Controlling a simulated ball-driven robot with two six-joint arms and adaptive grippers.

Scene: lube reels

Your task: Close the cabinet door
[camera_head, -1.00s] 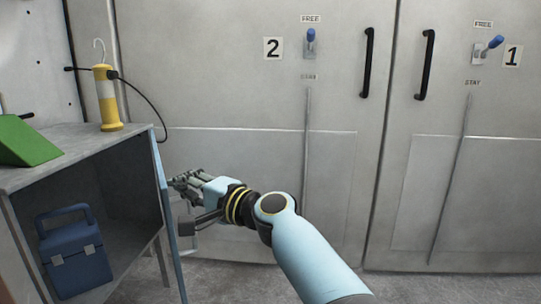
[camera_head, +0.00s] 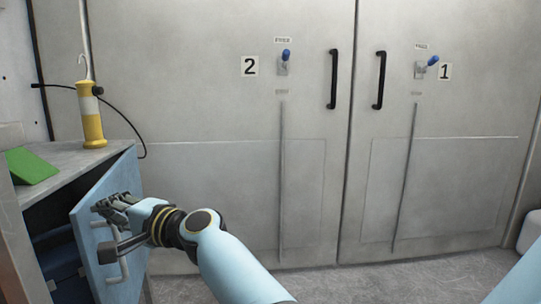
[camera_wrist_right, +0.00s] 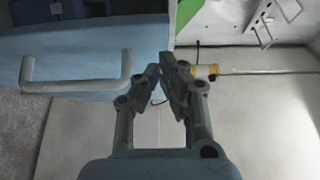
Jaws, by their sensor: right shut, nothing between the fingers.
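The small cabinet (camera_head: 105,153) stands at the left, with a grey top. Its light blue door (camera_head: 92,188) is partly open, swung over part of the front opening, and has a grey bar handle (camera_head: 122,262). In the right wrist view the door (camera_wrist_right: 80,75) and its handle (camera_wrist_right: 75,82) fill the upper left. My right gripper (camera_head: 100,205) is shut and empty at the door's outer face, above the handle; in the wrist view its fingertips (camera_wrist_right: 163,65) lie beside the door's edge. I cannot tell whether they touch it. My left gripper is not in view.
On the cabinet top are a yellow lamp (camera_head: 91,115) with a black cord and a green wedge (camera_head: 32,166). A dark blue box (camera_head: 58,262) sits inside. Large grey doors with black handles (camera_head: 333,80) stand behind.

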